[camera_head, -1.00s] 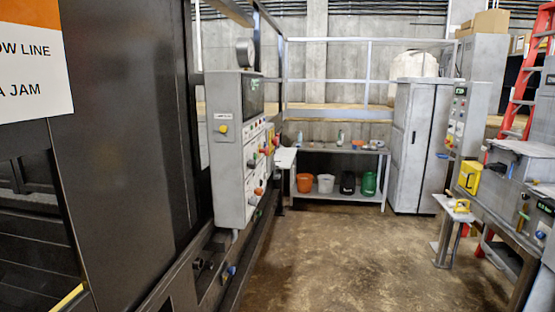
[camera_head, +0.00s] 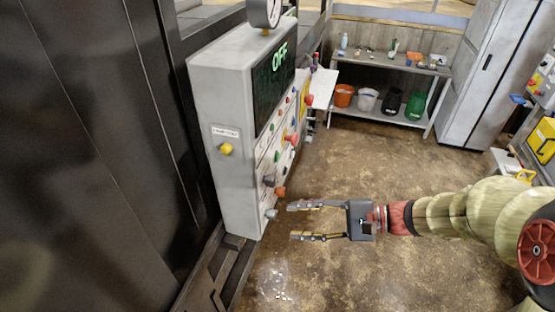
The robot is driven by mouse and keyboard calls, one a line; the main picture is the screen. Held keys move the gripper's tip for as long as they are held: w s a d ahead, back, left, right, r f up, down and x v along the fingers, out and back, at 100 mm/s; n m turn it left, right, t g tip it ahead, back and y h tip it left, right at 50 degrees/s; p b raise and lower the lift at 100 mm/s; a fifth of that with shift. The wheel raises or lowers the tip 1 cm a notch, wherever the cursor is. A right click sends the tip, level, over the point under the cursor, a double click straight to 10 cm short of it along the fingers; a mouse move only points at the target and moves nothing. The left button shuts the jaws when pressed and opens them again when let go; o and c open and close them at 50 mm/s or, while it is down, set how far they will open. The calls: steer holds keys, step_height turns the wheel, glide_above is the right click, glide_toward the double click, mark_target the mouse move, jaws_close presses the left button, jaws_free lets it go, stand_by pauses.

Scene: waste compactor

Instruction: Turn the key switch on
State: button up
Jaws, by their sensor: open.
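A grey control cabinet (camera_head: 225,150) stands at the left centre with a dark display (camera_head: 274,78) reading OFF in green. Its front panel carries several coloured knobs and buttons, seen at a steep angle. I cannot tell for sure which of them is the key switch. A grey knob (camera_head: 270,181), an orange-red knob (camera_head: 281,192) and another grey knob (camera_head: 272,213) sit low on the panel. My gripper (camera_head: 292,221) is open and empty, with its fingers pointing left towards these lower knobs, a short gap away from the panel.
A yellow button (camera_head: 226,149) is on the cabinet's side, below a label. A shelf table (camera_head: 395,65) with several buckets stands at the back. A tall grey locker (camera_head: 488,70) is right of it. The floor between is clear.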

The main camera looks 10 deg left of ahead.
mark_target(270, 181)
steer(key=w+r+m+t+y+p, duration=0.3)
steer(key=w+r+p, duration=0.1)
steer(key=w, duration=0.3)
steer(key=a+p, duration=0.1)
steer(key=a, duration=0.7)
steer(key=shift+w+f, duration=0.2)
steer(key=shift+w, duration=0.1)
steer(key=shift+c, duration=0.7)
steer(key=shift+d, duration=0.1)
jaws_close()
